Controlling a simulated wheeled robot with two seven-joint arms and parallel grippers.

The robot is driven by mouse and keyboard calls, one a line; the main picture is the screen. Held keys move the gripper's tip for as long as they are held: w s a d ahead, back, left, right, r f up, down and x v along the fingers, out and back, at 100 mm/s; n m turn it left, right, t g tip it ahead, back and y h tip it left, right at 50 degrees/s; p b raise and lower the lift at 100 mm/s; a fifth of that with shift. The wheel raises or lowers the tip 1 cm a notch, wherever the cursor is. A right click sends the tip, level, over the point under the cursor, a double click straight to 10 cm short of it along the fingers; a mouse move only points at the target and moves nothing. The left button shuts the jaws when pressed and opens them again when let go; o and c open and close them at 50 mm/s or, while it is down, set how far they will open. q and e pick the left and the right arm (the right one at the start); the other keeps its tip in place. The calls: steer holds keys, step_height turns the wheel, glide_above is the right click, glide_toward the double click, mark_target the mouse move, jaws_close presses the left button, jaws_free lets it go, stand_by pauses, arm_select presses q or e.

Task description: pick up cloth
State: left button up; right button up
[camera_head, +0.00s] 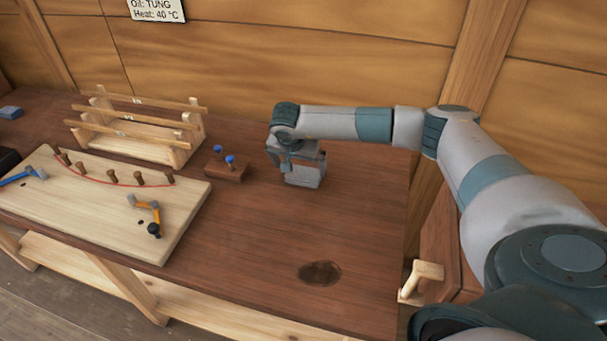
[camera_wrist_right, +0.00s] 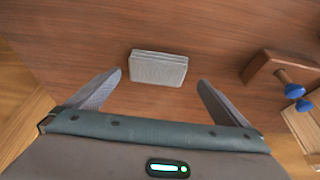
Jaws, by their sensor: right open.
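The cloth (camera_wrist_right: 158,68) is a grey, folded, flat-sided bundle on the dark wooden bench top. In the right wrist view it lies just beyond and between the two fingertips of my right gripper (camera_wrist_right: 160,82). The fingers are spread apart with nothing between them that I can see gripped. In the head view my right gripper (camera_head: 290,158) hangs over the right part of the bench and partly covers the grey cloth (camera_head: 306,177). I cannot tell the exact height between them. My left gripper is not in view.
A wooden block with blue-topped pegs (camera_head: 228,172) stands close left of the gripper. A slatted wooden rack (camera_head: 140,125) and a pale board (camera_head: 100,215) with pegs and tools are further left. The bench front, around a dark stain (camera_head: 320,273), is clear. A wall stands behind.

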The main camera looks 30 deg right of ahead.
mark_target(304, 173)
steer(key=shift+w+d+f+p, duration=0.1)
steer(key=shift+d+f+p, duration=0.2)
steer(key=shift+p, duration=0.25)
steer(key=p+x, duration=0.2)
steer(key=x, duration=0.1)
steer(key=shift+w+d+f, duration=0.15)
steer(key=shift+d+f, duration=0.05)
steer(key=shift+d, duration=0.1)
steer(key=shift+w+d+f, duration=0.1)
steer(key=shift+f, duration=0.25)
steer(key=c, duration=0.9)
